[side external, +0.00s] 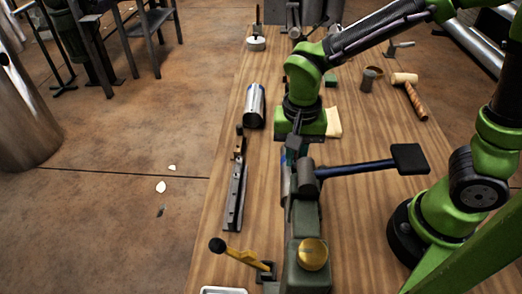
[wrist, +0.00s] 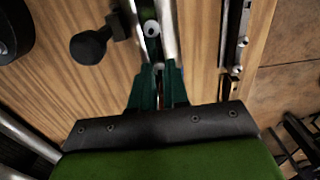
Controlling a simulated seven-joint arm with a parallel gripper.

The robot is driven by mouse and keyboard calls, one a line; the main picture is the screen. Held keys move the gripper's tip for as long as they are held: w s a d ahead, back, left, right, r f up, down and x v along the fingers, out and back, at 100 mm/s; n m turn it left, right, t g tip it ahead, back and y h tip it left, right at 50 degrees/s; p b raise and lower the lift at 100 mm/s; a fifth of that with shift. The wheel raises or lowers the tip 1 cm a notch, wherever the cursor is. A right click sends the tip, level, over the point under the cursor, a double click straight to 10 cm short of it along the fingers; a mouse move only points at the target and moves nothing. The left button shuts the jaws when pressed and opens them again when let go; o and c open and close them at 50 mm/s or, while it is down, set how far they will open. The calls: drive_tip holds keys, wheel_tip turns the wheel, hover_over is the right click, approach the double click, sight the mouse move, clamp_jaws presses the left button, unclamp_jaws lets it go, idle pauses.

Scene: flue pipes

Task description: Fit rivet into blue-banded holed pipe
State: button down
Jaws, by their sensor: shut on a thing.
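In the wrist view, the teal fingers of my gripper (wrist: 159,70) are closed together on a small pale round piece, apparently the rivet (wrist: 158,66). A second pale round spot (wrist: 151,28) shows just ahead, between two bright metal edges; I cannot tell if it is a rivet or a hole. A bluish metal surface, possibly the blue-banded pipe (side external: 284,184), shows below the gripper, mostly hidden. Its hole and whether the rivet touches it cannot be made out.
A green-grey machine with a brass knob (side external: 313,254) stands in front. A silver pipe (side external: 254,106) and a long metal rail (side external: 234,197) lie left. A wooden mallet (side external: 408,92) is back right.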

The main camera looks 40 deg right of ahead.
drive_tip(key=c, duration=1)
unclamp_jaws()
drive_tip(key=shift+c, duration=0.2)
wheel_tip(320, 180, up, 17)
drive_tip(key=shift+f, duration=0.1)
drive_tip(key=s+d+f+n+t+y, duration=0.2)
drive_tip(key=s+d+f+n+t, duration=0.1)
drive_tip(key=s+d+n+t, duration=0.2)
drive_tip(key=d+t, duration=0.2)
drive_tip(key=d, duration=0.2)
drive_tip(key=shift+s+d+f, duration=0.15)
drive_tip(key=shift+s+d, duration=0.05)
drive_tip(key=shift+d, duration=0.05)
